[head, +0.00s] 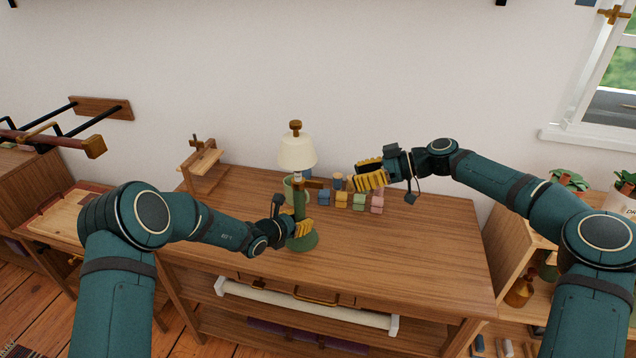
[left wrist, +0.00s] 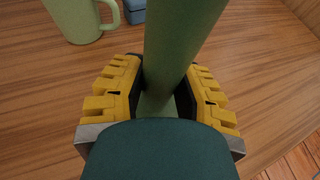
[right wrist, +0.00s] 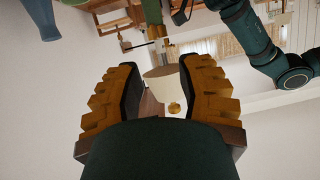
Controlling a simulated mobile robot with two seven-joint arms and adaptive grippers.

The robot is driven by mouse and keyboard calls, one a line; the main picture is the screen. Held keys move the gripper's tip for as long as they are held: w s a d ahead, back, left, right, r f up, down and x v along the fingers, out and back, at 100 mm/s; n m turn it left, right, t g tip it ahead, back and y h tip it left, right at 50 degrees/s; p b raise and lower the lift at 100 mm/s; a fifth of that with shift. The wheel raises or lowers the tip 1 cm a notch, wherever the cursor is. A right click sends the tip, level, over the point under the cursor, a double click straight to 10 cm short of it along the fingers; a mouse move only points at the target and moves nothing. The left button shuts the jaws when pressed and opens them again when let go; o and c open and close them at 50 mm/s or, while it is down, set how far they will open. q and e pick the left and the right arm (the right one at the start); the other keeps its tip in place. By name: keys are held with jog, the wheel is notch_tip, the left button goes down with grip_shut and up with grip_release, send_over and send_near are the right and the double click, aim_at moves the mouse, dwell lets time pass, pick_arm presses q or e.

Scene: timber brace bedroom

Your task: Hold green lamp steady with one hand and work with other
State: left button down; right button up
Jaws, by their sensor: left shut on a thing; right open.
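The green lamp stands upright on the wooden table, with a round green base (head: 306,241), a cream shade (head: 298,153) and a brown knob (head: 296,126) on top. My left gripper (head: 300,228) is shut around its green stem (left wrist: 178,45), low down near the base; the left wrist view shows yellow pads (left wrist: 163,88) on both sides of the stem. My right gripper (head: 370,174) is open and empty, right of the shade and above the table. In the right wrist view, the shade (right wrist: 162,88) and knob (right wrist: 174,108) appear beyond its spread fingers (right wrist: 158,75).
A green mug (left wrist: 76,18) stands behind the lamp. Several coloured blocks (head: 358,202) stand in a row below my right gripper. A small wooden stand (head: 203,160) is at the table's back left. The table's right half (head: 430,245) is clear. Shelves with plants (head: 568,181) stand at right.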

aim_at(321, 182)
jog(key=shift+n, duration=0.4)
jog(key=x, duration=1.1)
jog(key=shift+w+a+r, duration=0.1)
jog(key=shift+w+a, duration=0.1)
jog(key=shift+w, duration=0.25)
jog(key=shift+c, duration=0.3)
grip_shut()
